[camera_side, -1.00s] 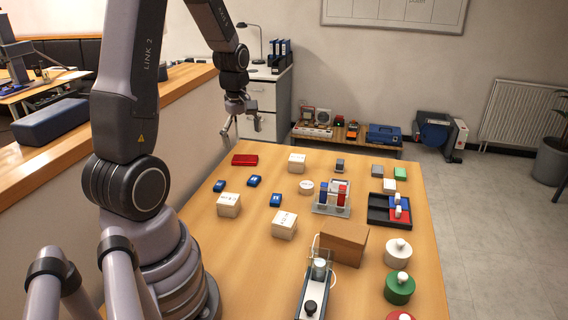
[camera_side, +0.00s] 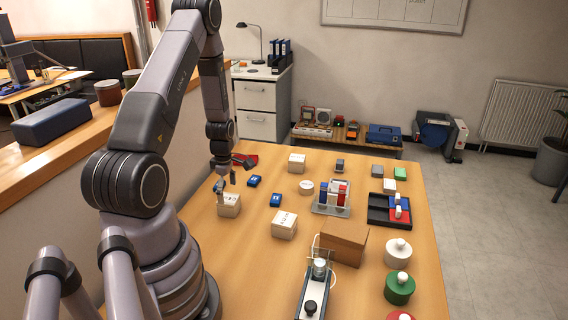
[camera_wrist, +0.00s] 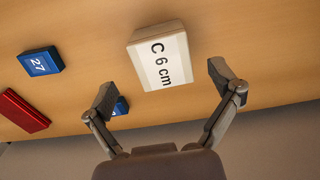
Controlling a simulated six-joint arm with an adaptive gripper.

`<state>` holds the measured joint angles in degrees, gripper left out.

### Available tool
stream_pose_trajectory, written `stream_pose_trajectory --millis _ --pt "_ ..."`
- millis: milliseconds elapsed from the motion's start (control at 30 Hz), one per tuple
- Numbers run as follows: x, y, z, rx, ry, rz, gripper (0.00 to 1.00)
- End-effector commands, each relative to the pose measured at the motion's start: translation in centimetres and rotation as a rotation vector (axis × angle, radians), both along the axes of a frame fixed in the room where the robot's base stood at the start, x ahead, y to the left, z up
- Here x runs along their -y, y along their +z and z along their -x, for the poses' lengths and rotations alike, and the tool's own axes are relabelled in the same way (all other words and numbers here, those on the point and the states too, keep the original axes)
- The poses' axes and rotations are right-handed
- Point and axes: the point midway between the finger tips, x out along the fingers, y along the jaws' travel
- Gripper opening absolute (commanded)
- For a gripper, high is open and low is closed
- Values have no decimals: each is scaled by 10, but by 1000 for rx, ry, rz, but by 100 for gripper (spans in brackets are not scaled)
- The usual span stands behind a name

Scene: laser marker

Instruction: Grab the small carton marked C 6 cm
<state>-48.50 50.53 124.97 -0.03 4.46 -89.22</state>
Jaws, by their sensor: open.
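The small white carton marked "C 6 cm" (camera_wrist: 160,62) sits on the table in the wrist view, its label facing up. In the side view the white carton (camera_side: 229,207) near the arm, at the left of the table, appears to be this one; its label is too small to read there. My gripper (camera_wrist: 165,98) is open and empty, with its two fingers spread below the carton in the wrist view. In the side view my gripper (camera_side: 222,187) is just above the carton, pointing down. I cannot tell whether it touches it.
A blue block marked 27 (camera_wrist: 40,62) and a red box (camera_wrist: 22,110) lie left of the carton in the wrist view. Another blue block (camera_side: 254,181) and two similar white cartons (camera_side: 284,226) (camera_side: 297,164) stand on the table. A brown box (camera_side: 344,242) stands further right.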

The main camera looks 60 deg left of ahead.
Motion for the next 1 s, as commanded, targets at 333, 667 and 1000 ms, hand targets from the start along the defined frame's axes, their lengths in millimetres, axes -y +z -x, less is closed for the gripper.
stream_pose_trajectory --millis 333,667,1000 --pt "3 -46 1 -1 -2 1 90" --pt "3 -48 1 -1 -1 -1 81" --pt "3 -48 1 -1 -1 0 37"
